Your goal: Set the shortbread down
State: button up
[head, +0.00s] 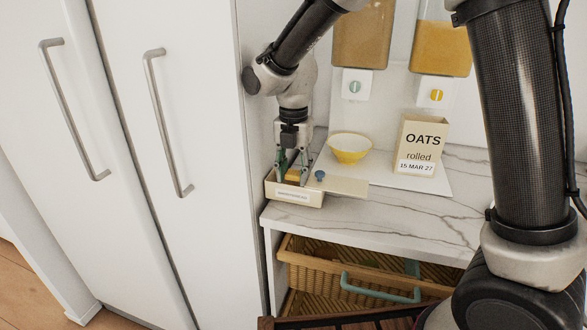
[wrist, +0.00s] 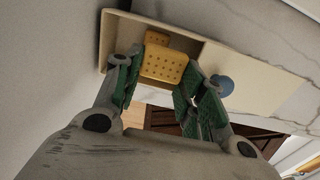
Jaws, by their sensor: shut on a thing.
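A cream box (head: 285,198) with a label on its front stands at the left end of the marble counter. Its flat lid (head: 345,186) with a blue knob (head: 319,175) lies to the right, leaving the left part open. My gripper (head: 291,172) points down at the opening, shut on a golden shortbread (head: 293,175). In the wrist view the held shortbread (wrist: 165,64), dotted with holes, sits between the green finger pads, over the box (wrist: 117,35). Another shortbread (wrist: 158,38) shows partly behind it. Whether the held piece touches the box floor is hidden.
A yellow bowl (head: 349,149) and an oats carton (head: 420,147) stand behind, on a white board (head: 437,184). Dispensers (head: 361,38) hang above. A tall white cabinet (head: 190,130) borders the left. A wicker drawer (head: 330,263) is below. The counter's front right (head: 400,215) is clear.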

aim_at(293, 175)
jog(key=o, duration=0.8)
jog(key=shift+c, duration=0.2)
jog(key=shift+r, duration=0.15)
notch_tip(293, 175, up, 13)
jog(key=s+d+r+m+t, duration=0.1)
jog(key=s+d+r+m, duration=0.15)
jog(key=d+m, duration=0.45)
jog(key=s+d+r+m+t, duration=0.1)
jog(key=s+d+r+m, duration=0.3)
jog(key=d, duration=0.6)
jog(key=s+d+f+m+t, duration=0.1)
jog(key=s+d+f+m, duration=0.2)
jog(key=s+d+m, duration=0.4)
jog(key=s+d+f+m+t, duration=0.1)
jog(key=s+d+f+m, duration=0.2)
jog(key=m, duration=1)
jog(key=s+d, duration=0.3)
jog(key=s, duration=0.2)
jog(key=shift+d+m, duration=0.3)
jog(key=shift+d, duration=0.1)
